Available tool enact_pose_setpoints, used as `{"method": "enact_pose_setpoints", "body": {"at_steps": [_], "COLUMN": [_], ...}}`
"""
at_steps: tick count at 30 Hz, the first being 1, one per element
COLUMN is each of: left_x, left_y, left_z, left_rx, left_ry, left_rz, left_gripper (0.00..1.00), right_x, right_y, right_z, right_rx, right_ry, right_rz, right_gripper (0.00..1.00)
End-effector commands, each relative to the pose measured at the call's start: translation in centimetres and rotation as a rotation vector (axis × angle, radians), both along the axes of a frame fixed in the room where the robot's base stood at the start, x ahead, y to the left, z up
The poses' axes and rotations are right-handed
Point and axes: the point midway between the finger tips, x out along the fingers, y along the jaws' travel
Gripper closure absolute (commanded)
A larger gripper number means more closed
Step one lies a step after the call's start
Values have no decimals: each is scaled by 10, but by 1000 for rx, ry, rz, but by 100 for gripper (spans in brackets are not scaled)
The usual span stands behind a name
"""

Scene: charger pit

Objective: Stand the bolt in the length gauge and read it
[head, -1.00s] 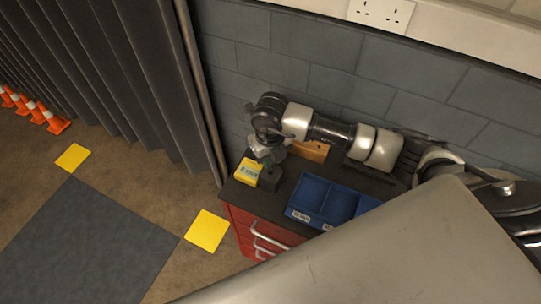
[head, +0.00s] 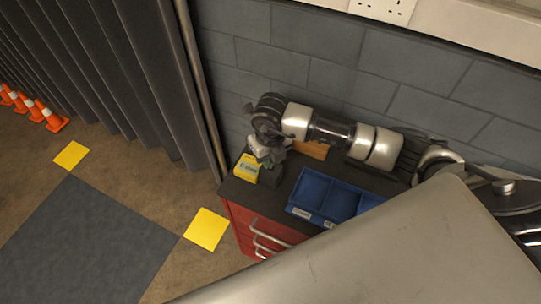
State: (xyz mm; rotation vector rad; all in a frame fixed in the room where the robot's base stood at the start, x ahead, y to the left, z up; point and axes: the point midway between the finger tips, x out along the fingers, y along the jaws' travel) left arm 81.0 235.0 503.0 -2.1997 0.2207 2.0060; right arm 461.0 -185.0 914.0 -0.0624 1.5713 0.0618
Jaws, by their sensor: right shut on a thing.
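My right gripper (head: 272,164) is over the left end of the bench top, pointing down. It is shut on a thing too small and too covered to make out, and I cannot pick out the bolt. A dark block (head: 270,179), which may be the length gauge, stands right below the gripper and is partly hidden by it. I cannot tell whether the held thing touches the block. My left gripper is not in view.
A yellow box (head: 246,169) stands just left of the dark block. A wooden block (head: 313,149) lies behind, near the wall. Blue bins (head: 312,189) stand to the right on the red drawer cabinet (head: 240,217). A grey curtain (head: 130,80) hangs at the left.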

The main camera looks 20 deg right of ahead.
Motion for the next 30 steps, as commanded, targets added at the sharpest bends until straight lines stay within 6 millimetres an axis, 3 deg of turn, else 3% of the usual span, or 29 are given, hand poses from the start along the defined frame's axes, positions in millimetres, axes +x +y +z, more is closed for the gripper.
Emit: {"method": "enact_pose_setpoints", "body": {"at_steps": [30], "left_x": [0], "left_y": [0], "left_z": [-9], "left_rx": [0], "left_ry": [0], "left_rz": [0], "left_gripper": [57], "right_x": [0], "right_y": [0], "right_z": [-11], "right_rx": [0], "right_ry": [0], "right_rz": [0], "right_gripper": [100]}}
